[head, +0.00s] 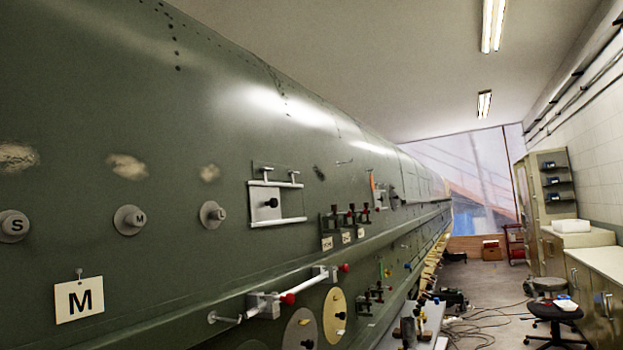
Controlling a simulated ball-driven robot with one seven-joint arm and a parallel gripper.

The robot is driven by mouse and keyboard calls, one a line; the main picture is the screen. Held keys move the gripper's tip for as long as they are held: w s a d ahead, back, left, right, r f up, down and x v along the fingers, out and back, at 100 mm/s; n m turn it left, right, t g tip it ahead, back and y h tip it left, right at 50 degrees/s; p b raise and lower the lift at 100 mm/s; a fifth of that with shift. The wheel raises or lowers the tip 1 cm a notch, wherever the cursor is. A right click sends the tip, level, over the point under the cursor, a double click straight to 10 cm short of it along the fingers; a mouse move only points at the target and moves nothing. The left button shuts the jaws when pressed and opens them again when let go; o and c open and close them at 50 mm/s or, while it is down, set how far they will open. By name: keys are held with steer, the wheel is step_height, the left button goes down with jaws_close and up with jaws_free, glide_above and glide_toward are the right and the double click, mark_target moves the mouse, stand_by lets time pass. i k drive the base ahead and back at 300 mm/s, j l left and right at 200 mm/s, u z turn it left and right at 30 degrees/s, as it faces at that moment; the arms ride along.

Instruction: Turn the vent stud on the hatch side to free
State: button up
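The long green fuselage side (200,120) fills the left and runs away to the right. A pale square panel with a black knob (278,204) sits between two rails on it; I cannot tell whether this is the hatch. Several red-topped black clamps (350,217) stand in a row to the right of the panel. Nothing is clearly marked as the vent stud, and its setting cannot be read. My gripper is not in view.
A bar with red ends (305,283) juts from the ledge. Cables (480,331) lie on the floor; a black stool (555,312) and cabinets (590,285) stand right.

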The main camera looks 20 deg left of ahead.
mark_target(263, 170)
steer(key=i+u, duration=0.1)
steer(key=i, duration=0.45)
steer(key=i+l+u, duration=0.1)
steer(key=i, duration=0.45)
steer(key=i+l, duration=0.15)
steer(key=i, duration=0.4)
steer(key=i+l+u, duration=0.15)
steer(key=i, duration=0.35)
steer(key=i+u, duration=0.2)
